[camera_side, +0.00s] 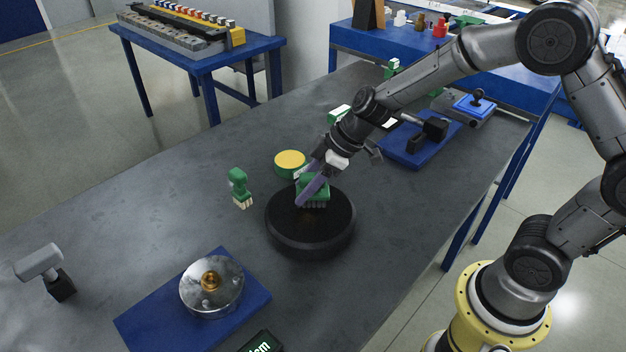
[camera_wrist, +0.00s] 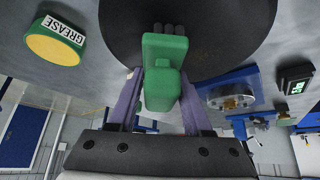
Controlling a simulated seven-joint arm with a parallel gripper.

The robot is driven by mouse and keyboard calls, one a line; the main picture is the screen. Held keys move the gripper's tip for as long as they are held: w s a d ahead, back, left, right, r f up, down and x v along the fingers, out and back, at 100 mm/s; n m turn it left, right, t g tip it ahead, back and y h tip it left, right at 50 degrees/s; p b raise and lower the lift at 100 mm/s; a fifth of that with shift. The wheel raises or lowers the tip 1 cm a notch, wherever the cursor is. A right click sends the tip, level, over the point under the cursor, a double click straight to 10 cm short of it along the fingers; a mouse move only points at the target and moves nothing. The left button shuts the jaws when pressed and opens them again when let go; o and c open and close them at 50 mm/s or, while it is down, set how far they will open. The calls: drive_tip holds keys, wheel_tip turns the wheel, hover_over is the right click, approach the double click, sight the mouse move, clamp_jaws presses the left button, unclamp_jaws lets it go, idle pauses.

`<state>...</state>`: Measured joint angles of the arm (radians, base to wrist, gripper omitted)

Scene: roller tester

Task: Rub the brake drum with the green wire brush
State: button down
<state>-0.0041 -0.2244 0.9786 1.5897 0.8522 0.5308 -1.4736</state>
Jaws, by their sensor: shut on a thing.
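The brake drum (camera_side: 310,232) is a dark, round disc lying flat on the grey table; in the wrist view its dark face (camera_wrist: 225,35) fills the upper middle. My gripper (camera_side: 312,189) is over the drum, its purple fingers shut on the green wire brush (camera_side: 318,186). In the wrist view the brush (camera_wrist: 163,75) sits between the two fingers, its dark bristle end toward the drum. The bristles appear at or very near the drum's top face; I cannot tell whether they touch. The fingers hide part of the brush.
A second green brush (camera_side: 239,187) stands left of the drum. A yellow-topped grease tin (camera_side: 290,163) is just behind it. A shiny metal disc with a brass hub (camera_side: 211,287) lies on a blue mat (camera_side: 150,322). A grey hammer-shaped tool (camera_side: 45,268) stands far left.

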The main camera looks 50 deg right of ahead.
drive_tip(key=shift+a, duration=3.15)
wheel_tip(320, 180, up, 8)
drive_tip(key=shift+r, duration=0.15)
